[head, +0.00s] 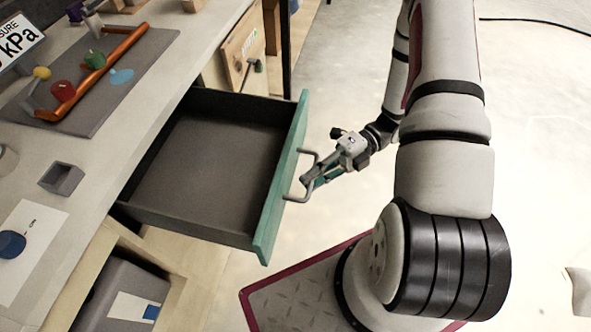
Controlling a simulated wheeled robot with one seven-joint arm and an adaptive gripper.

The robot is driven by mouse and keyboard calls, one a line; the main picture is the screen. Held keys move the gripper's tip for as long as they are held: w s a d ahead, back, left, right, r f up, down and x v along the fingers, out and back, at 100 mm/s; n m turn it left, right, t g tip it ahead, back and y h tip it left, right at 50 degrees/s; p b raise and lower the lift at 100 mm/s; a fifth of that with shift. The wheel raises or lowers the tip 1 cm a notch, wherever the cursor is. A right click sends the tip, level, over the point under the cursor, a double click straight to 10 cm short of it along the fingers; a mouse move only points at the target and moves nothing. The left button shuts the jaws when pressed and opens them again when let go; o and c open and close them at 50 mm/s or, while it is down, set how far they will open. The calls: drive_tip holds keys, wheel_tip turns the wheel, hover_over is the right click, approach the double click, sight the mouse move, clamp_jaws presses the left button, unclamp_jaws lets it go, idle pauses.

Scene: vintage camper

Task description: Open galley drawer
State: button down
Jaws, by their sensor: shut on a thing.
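The galley drawer (282,180) has a teal front and a dark grey inside, and it stands pulled well out from under the counter. Its inside looks empty. A grey bar handle (301,198) is on the outer face of the teal front. My gripper (309,181) is at this handle, on the right side of the drawer, and is shut on it. The arm reaches in from the right. The fingertips are small in this view and partly overlap the handle.
The counter (150,100) holds a grey board (140,75) with an orange bar and coloured knobs, a small grey box (61,178) and a blue knob (11,244). A grey bin (110,290) sits below the counter. Open floor (540,200) lies to the right.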

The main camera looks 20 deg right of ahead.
drive_tip(key=shift+s+d, duration=0.1)
drive_tip(key=shift+d, duration=0.1)
drive_tip(key=c, duration=1.7)
unclamp_jaws()
drive_tip(key=d, duration=0.4)
drive_tip(key=w+d+r, duration=0.1)
drive_tip(key=d, duration=0.6)
drive_tip(key=shift+w+d+r, duration=0.3)
drive_tip(key=shift+d+r, duration=0.05)
drive_tip(key=shift+d, duration=0.05)
